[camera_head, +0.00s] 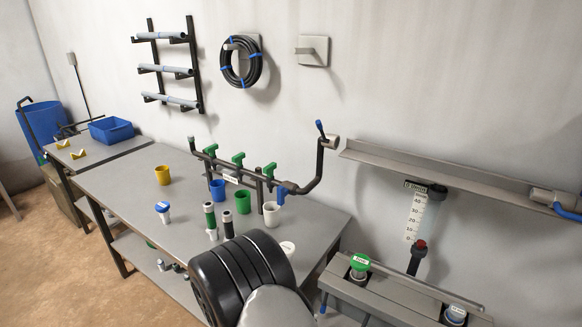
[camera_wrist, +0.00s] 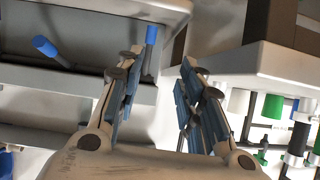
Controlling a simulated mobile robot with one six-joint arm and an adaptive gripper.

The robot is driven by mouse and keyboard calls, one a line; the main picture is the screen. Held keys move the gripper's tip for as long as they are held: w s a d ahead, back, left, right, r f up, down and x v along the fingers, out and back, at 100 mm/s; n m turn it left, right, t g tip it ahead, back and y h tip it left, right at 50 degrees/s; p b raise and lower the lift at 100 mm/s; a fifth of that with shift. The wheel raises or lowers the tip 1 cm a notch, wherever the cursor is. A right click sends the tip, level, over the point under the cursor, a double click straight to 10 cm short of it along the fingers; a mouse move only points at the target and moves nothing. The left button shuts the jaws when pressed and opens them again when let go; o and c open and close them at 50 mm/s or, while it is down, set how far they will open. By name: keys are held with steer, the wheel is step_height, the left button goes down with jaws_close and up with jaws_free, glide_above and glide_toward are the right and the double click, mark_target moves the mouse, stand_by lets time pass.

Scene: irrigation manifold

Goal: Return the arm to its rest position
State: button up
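My gripper (camera_wrist: 160,72) shows in the wrist view with its two blue-padded fingers apart. Nothing is between the fingers. In the head view my arm shows as a black ribbed part and a pale link at the bottom middle, in front of the grey workbench (camera_head: 120,197). The gripper itself cannot be seen there.
On the bench stand a yellow cup (camera_head: 162,175), a blue cup (camera_head: 217,189), a green cup (camera_head: 242,203) and a white cup (camera_head: 271,214). A pipe manifold with green valves (camera_head: 238,159) runs behind them. A grey unit with a green cap (camera_head: 360,262) stands at right.

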steer(key=w+a+r+g+y, duration=0.1)
steer(key=w+a+r+y, duration=0.15)
steer(key=r, duration=0.35)
steer(key=w+a+r+y, duration=0.1)
steer(key=a+r+y, duration=0.15)
steer(key=r, duration=0.35)
steer(key=s+d+r+n+g+y, duration=0.1)
steer(key=s+r+n+y, duration=0.25)
steer(key=r, duration=0.65)
steer(key=s+d+r+n+g, duration=0.1)
steer(key=s+d+r, duration=0.1)
steer(key=s+d, duration=0.3)
steer(key=s+d+r+n+g+h, duration=0.1)
steer(key=s+d+r, duration=0.2)
steer(key=s, duration=0.9)
steer(key=s+d+r+n+g+h, duration=0.1)
steer(key=s+d+r, duration=0.2)
steer(key=s+d, duration=0.4)
steer(key=shift+s+r+g, duration=0.2)
steer(key=shift+s+g, duration=0.2)
steer(key=shift+s, duration=0.6)
